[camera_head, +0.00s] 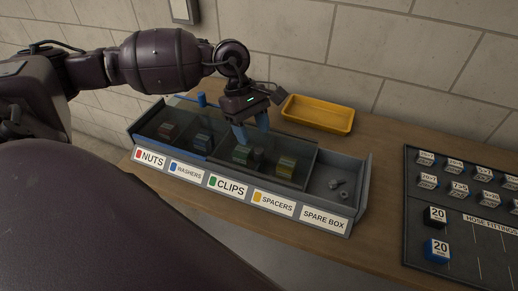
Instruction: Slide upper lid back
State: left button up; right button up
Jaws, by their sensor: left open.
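A grey compartment box (364,182) stands on the wooden bench with labels NUTS, WASHERS, CLIPS, SPACERS and SPARE BOX along its front. Dark see-through lid panels cover the four left compartments. The left panel (180,121) has a blue front edge and a blue knob (201,99) at its back. The other panel (270,150) lies over CLIPS and SPACERS. I cannot clearly tell which is upper. My left gripper (252,127) is open and empty, its blue fingertips pointing down at the box near the CLIPS compartment. Whether they touch a lid is unclear. My right gripper is out of view.
The spare box compartment at the right end is uncovered and holds several small grey parts (340,190). A yellow tray (318,113) stands behind the box. A dark hose fittings board (460,220) with labelled blocks lies to the right. A brick wall (420,60) rises behind the bench.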

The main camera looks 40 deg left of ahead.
aim_at(259, 150)
pick_arm(q)
jog(key=shift+x, duration=3)
jog(key=shift+d, duration=0.1)
grip_shut()
